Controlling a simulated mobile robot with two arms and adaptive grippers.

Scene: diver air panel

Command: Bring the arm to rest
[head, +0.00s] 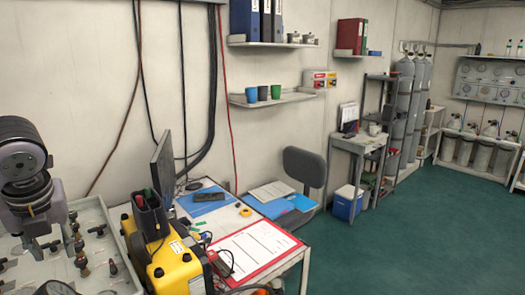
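My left gripper (48,240) is at the far left, below the dark ringed wrist of my arm. It points down over the light grey air panel (95,213). Its two fingers look spread apart, and I see nothing held between them. The panel carries dark valves and brass fittings (82,262), with a round gauge (60,288) at the bottom edge. Whether the fingers touch a fitting is unclear. My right gripper is not in view.
Right of the panel stands a yellow case (172,268) with a black tool holder (150,214). Beyond it is a desk (228,220) with a monitor (163,170), papers and a red-edged clipboard (252,250). A grey chair (305,166) stands behind. The green floor (420,230) at right is clear.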

